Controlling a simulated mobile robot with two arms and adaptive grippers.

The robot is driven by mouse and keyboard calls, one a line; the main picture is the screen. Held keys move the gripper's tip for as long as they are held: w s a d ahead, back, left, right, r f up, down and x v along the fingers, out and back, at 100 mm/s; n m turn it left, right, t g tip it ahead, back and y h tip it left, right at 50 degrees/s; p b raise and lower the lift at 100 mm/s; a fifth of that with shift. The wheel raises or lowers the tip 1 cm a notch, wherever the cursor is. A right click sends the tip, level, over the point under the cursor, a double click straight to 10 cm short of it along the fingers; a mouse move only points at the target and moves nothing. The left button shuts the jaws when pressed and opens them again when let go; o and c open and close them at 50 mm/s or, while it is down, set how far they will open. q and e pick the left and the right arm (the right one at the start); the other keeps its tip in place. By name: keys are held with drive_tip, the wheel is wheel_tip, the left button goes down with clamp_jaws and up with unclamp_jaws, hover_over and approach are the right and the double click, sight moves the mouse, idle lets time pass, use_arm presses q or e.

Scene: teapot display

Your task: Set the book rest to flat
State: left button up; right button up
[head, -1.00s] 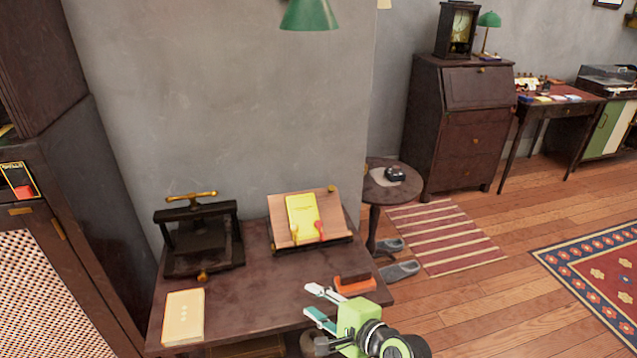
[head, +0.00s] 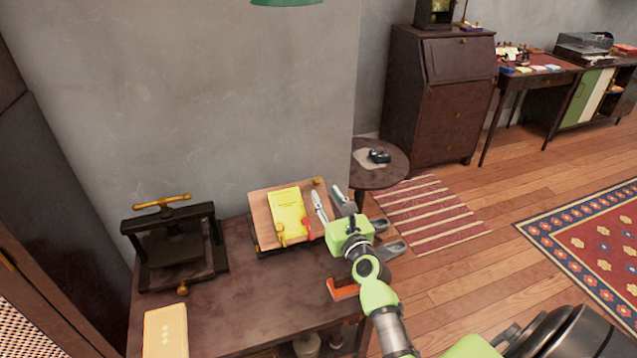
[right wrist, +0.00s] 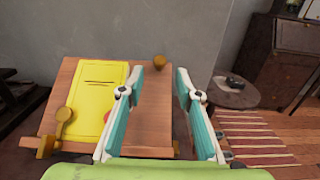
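The book rest (head: 263,212) is a wooden board on a dark base on the desk, tilted up toward the back, with a yellow book (head: 288,212) on it. The board (right wrist: 75,78) and the yellow book (right wrist: 98,88) also show in the right wrist view. A round brass knob (right wrist: 159,61) sits at the board's upper right corner. My right gripper (head: 328,192) is open and empty at the right side of the rest. In the right wrist view its fingers (right wrist: 153,80) point toward the wall, near the knob. My left gripper is not in view.
A dark book press (head: 172,245) stands left of the rest. A cream book (head: 166,330) lies at the desk's front left, and an orange object (head: 343,288) near its right edge. A round side table (head: 392,172) stands behind on the right.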

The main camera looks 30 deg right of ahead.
sight(318, 182)
drive_tip(key=x, duration=0.6)
drive_tip(key=shift+w, duration=0.4)
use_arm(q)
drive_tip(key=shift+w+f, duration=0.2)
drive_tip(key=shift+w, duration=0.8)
use_arm(e)
clamp_jaws()
